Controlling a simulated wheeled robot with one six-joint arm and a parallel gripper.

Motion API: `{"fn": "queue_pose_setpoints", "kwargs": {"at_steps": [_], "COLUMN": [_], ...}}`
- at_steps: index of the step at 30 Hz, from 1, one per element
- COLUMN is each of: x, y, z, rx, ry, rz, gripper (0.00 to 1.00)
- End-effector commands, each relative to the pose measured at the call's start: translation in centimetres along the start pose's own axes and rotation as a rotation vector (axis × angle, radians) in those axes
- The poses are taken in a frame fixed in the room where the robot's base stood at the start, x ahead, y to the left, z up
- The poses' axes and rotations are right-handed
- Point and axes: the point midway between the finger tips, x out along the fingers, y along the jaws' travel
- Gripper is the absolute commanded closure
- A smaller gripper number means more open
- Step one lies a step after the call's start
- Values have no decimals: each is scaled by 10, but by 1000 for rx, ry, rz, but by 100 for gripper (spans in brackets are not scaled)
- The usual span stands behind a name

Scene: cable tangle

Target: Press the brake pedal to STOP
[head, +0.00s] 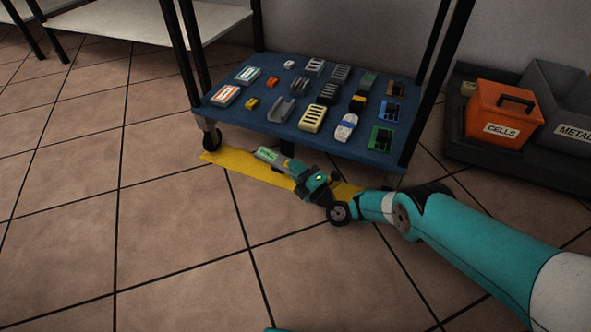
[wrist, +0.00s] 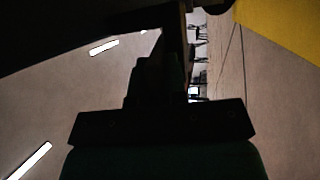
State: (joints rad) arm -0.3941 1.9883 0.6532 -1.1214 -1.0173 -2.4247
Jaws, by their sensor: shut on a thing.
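The brake pedal (head: 269,154) is a small grey plate with a greenish label, low at the front edge of the blue cart, above a yellow floor strip. Its lettering is too small to read surely. My gripper (head: 292,165) reaches in from the right, low near the floor, and is shut on the right end of the pedal. The exact contact between the fingers and the pedal is hard to make out. In the wrist view my gripper (wrist: 155,85) is a dark silhouette, and the pedal cannot be told apart there.
The blue cart shelf (head: 225,118) carries several small parts, and a black caster (head: 212,138) stands at its left corner. The yellow strip (head: 225,163) runs along its front. An orange CELLS bin (head: 503,118) stands right. The tiled floor at front left is clear.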

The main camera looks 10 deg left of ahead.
Motion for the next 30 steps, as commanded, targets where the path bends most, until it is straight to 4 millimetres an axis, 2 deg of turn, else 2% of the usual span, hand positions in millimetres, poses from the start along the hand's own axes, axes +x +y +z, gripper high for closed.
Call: {"fn": "queue_pose_setpoints", "kwargs": {"at_steps": [5,6,8,9,17,20,25,30], "x": [0,0,0,0,-1,-7,-36,-79], "y": [0,0,0,0,0,2,6,6], "z": [-1,-1,-1,-1,0,0,0,0], "rx": [1,2,2,1,1,3,4,3], "ry": [2,2,2,2,1,0,-3,-4], "rz": [-2,-2,-2,-2,-2,-4,-6,-6], "gripper": [100,78,64,62,62,62,62,62]}}
